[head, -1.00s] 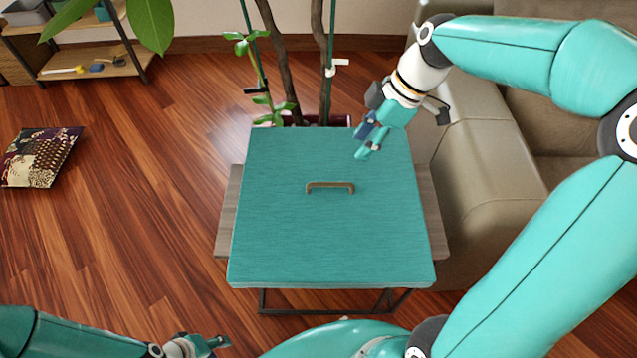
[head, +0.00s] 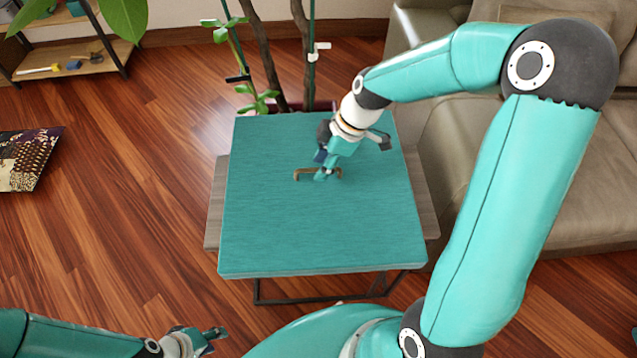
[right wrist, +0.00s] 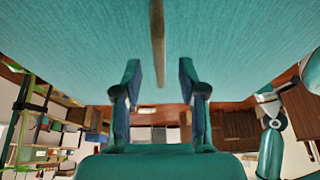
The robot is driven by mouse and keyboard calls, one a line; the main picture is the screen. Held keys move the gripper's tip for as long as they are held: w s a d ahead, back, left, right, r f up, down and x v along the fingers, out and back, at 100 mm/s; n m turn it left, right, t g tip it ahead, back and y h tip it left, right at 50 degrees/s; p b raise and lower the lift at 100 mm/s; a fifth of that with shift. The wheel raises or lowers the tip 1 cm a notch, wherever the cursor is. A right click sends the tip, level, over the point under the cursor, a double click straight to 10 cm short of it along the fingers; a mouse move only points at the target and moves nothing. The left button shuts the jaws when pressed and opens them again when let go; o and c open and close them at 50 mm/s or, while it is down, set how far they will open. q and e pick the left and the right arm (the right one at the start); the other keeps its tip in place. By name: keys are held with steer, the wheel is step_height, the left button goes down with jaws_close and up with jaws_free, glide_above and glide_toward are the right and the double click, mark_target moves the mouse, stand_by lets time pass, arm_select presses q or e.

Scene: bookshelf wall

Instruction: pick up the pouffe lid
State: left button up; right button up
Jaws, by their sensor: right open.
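The pouffe lid (head: 318,225) is a flat teal square with a tan bar handle (head: 303,174) in its middle. It lies on a wooden top with a dark metal frame. My right gripper (head: 328,173) is over the lid at the handle and hides part of it. In the right wrist view, my right gripper (right wrist: 160,78) has its two fingers apart, with the handle (right wrist: 158,40) lined up between them but seen beyond the fingertips. Whether the fingers touch it cannot be told. My left gripper (head: 212,338) is low at the left, away from the lid, with its jaws unclear.
A plant with thin trunks (head: 268,60) stands just behind the lid. A beige sofa (head: 480,130) is close on the right. A patterned cushion (head: 28,158) lies on the floor at left, and a low shelf (head: 75,62) stands behind it. The left floor is mostly clear.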

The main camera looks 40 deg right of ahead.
steer(key=shift+x, duration=1.35)
jaws_close()
steer(key=shift+w+r, duration=0.1)
steer(key=shift+d+r, duration=0.1)
